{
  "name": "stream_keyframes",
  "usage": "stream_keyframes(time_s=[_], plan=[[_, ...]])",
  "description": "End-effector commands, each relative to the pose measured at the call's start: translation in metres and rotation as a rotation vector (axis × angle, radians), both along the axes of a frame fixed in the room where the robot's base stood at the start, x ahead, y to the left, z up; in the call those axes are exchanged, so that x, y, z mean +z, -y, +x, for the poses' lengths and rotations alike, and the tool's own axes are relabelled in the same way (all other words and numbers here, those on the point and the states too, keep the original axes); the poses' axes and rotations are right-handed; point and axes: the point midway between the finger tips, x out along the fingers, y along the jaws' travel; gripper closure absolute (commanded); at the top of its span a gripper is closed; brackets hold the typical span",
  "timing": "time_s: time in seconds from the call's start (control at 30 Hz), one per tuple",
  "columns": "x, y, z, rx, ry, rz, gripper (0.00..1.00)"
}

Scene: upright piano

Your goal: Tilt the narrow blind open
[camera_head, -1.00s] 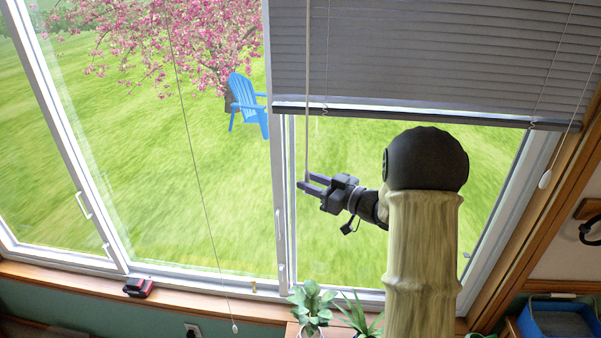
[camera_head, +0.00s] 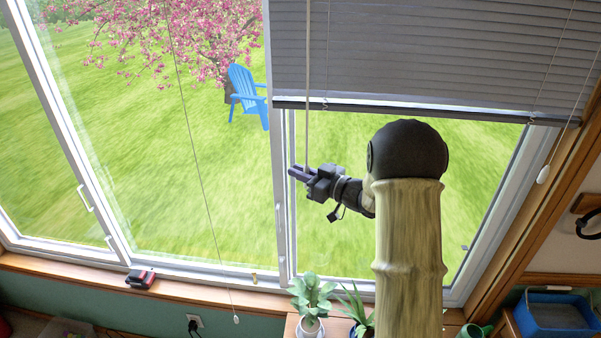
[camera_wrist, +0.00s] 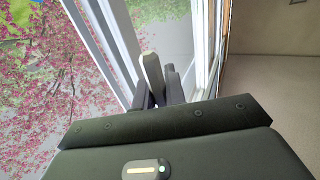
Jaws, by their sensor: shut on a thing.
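The narrow blind (camera_head: 420,55) is grey, with its slats looking closed, and it covers the upper part of the right window. Its dark bottom rail (camera_head: 420,111) hangs level with the middle of the window. A thin pale tilt wand (camera_head: 308,70) hangs down at the blind's left side. My gripper (camera_head: 298,174) is shut on the wand's lower end, below the bottom rail and in front of the glass. In the wrist view the wand's pale tip (camera_wrist: 152,72) stands between my dark fingers (camera_wrist: 158,92); the fingers' inner faces are partly hidden.
A pull cord with a white tassel (camera_head: 542,174) hangs right of the blind. Another cord ends in a tassel (camera_head: 236,319) at the left. Potted plants (camera_head: 312,297) stand below, near the sill. A red and black object (camera_head: 140,278) lies on the sill.

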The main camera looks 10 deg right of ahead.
Motion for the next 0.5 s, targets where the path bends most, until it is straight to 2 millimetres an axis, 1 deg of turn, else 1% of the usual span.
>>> stream_keyframes(time_s=[0.27,0.5], plan=[[-0.0022,0.0008,0.0003,-0.063,0.001,0.001,1.0],[-0.0043,0.0022,0.0012,-0.2,0.002,0.002,1.0]])
